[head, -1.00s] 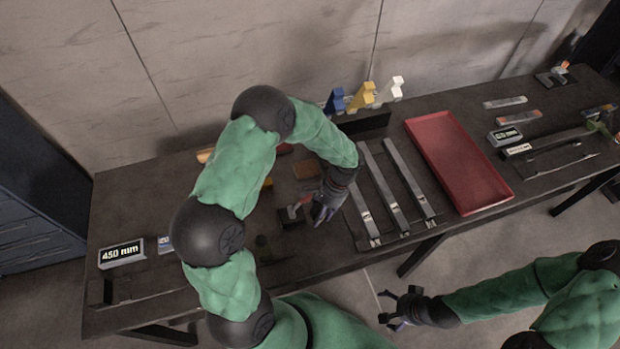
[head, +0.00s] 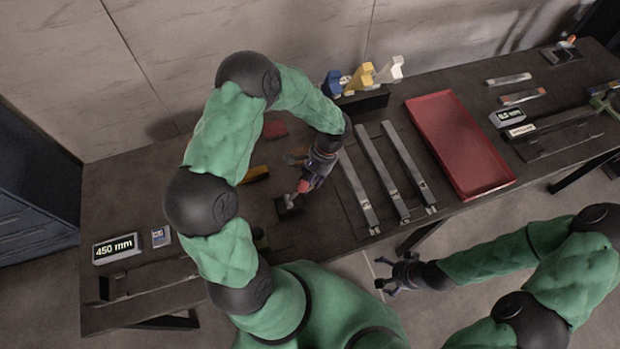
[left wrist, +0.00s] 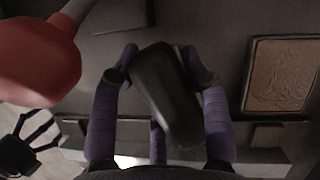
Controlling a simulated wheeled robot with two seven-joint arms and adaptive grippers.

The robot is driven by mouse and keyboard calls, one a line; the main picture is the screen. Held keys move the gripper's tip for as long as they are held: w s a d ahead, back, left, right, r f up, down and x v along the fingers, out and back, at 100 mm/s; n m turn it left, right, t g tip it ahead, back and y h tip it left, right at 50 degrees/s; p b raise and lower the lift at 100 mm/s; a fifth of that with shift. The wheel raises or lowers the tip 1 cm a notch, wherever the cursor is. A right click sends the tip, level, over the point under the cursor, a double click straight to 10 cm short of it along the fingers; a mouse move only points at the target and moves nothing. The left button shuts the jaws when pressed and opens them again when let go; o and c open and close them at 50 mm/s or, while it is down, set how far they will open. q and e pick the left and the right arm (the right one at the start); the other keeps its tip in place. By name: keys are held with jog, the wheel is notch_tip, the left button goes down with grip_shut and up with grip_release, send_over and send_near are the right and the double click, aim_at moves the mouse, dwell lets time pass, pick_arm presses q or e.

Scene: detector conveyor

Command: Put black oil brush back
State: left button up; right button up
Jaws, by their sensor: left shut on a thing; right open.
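My left gripper (head: 306,178) is over the table near the middle, left of the metal bars. In the left wrist view its purple fingers (left wrist: 158,65) are shut on a dark, tilted, block-like thing (left wrist: 165,92), perhaps the black oil brush; its full shape cannot be told. In the head view the held thing is not clear against the gripper. A small black block (head: 288,205) with a red part (head: 303,187) is just below the gripper in the picture. My right gripper (head: 386,274) is open and empty, off the table's front edge.
Three metal bars (head: 382,172) lie beside a red tray (head: 463,146). A black rack with blue, yellow and white pieces (head: 362,76) stands behind. A brown pad (left wrist: 284,74) and a large red rounded thing (left wrist: 38,58) flank the fingers. A 450 mm display (head: 116,248) is at left.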

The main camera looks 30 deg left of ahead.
pick_arm(q)
jog(key=shift+a+f, duration=0.15)
jog(key=o, duration=1)
jog(key=shift+w+a+f, duration=0.15)
jog(key=shift+r, duration=0.25)
jog(key=p+v, duration=0.2)
jog(key=v, duration=1)
jog(key=shift+f, duration=0.1)
